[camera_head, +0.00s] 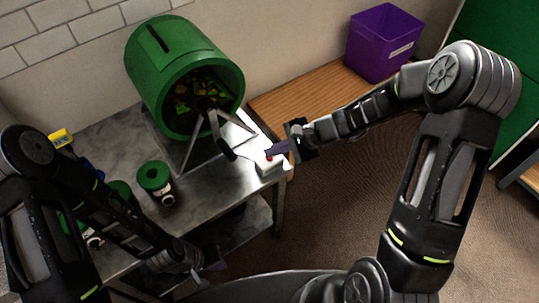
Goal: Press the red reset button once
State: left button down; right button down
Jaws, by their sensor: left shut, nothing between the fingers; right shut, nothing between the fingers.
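The red reset button (268,157) is a small red spot on a white box (265,167) at the right corner of the metal table. My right gripper (270,152) is shut and empty, with its fingertips right at the button and partly covering it. Whether the tips touch the button or hover just above it, I cannot tell. My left gripper (208,281) is shut and empty, low at the front edge of the table, well away from the button.
A green drum (150,85) with coloured pieces inside stands on a metal frame on the table (205,185). A green-lidded jar (155,177) and a yellow item (60,137) are left. A purple bin (378,48) stands on a wooden bench (300,98) behind.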

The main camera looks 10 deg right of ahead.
jog(key=shift+r, duration=0.55)
jog(key=shift+r+p, duration=0.1)
jog(key=shift+p, duration=0.2)
notch_tip(320, 180, up, 5)
jog(key=p, duration=0.3)
jog(key=shift+p, duration=0.3)
dwell(0.4)
